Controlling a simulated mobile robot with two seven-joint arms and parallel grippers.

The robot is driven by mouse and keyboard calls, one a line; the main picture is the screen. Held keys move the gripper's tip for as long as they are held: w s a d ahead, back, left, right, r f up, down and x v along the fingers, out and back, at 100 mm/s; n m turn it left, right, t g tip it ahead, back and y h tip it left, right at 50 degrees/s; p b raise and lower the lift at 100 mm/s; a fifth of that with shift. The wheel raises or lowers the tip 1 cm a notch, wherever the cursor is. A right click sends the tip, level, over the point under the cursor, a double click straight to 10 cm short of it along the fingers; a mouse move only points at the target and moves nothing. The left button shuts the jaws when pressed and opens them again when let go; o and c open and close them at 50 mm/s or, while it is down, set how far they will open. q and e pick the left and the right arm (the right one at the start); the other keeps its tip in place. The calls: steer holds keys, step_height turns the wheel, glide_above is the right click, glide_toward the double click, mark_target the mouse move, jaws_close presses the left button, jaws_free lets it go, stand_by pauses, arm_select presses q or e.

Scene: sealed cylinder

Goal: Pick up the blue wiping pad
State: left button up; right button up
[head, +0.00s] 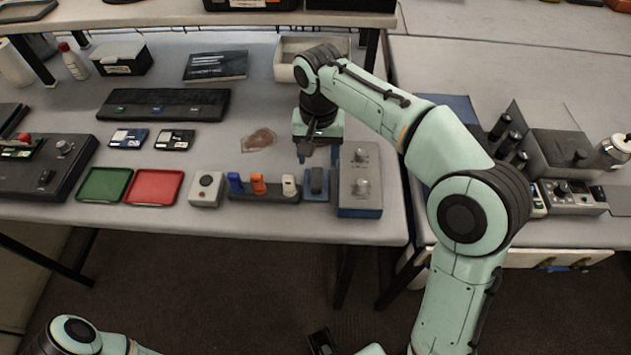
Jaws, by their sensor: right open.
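The blue wiping pad (311,194) lies near the front edge of the left table. A dark grey upright grip (317,180) stands on it. It is between the row of coloured pieces and a grey box with knobs. My right gripper (305,157) points down just above and behind the pad, apart from it as far as I can tell. Its jaws are open and hold nothing; the fingers are small and dark here. Of my left arm, only links show at the bottom edge.
A grey knobbed box (359,183) stands close to the pad's right. A dark rack (262,193) with blue, orange and white pieces stands to its left. A brown stain (258,139) marks the table behind. An open box (288,72) stands further back.

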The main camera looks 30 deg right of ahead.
mark_target(317, 175)
steer(key=f, duration=0.5)
steer(key=f+b, duration=0.1)
steer(key=f, duration=0.2)
steer(key=shift+w, duration=0.35)
arm_select(q)
steer(key=shift+s+f, duration=0.15)
steer(key=shift+f, duration=0.6)
arm_select(e)
jaws_close()
steer(key=shift+r, duration=0.1)
arm_select(q)
step_height(317, 175, up, 6)
steer(key=w+p, duration=0.2)
steer(key=p, duration=0.3)
steer(key=shift+w, duration=0.2)
arm_select(e)
step_height(317, 175, up, 20)
arm_select(q)
steer(key=shift+f, duration=0.15)
